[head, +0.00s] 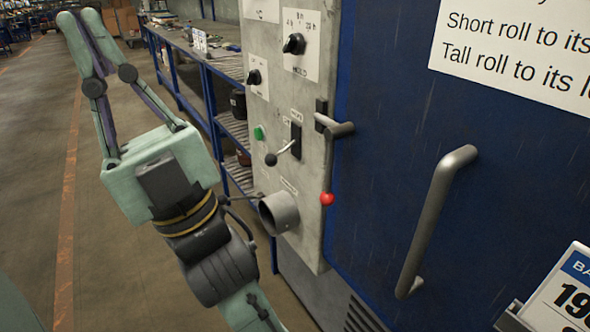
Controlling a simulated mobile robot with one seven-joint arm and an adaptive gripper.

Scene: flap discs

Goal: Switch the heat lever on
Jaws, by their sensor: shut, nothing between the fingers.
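The heat lever (284,153) is on the grey control panel (312,200), in the middle of the head view. It is a short metal rod with a black ball knob, coming out of a dark slotted plate. The rod slants down and out toward the left. The small labels around the plate are too small to read surely. My gripper (79,20) is pale green, to the left of the panel, with its fingers pointing up in the picture. Its fingertips are together and hold nothing. It is apart from the lever.
Two black dials (294,44) sit above the lever, and a green button (259,133) is left of it. A round metal pipe end (279,213) sticks out below. A red knob (327,199) and a large door handle (436,220) are to the right. Floor is open at left.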

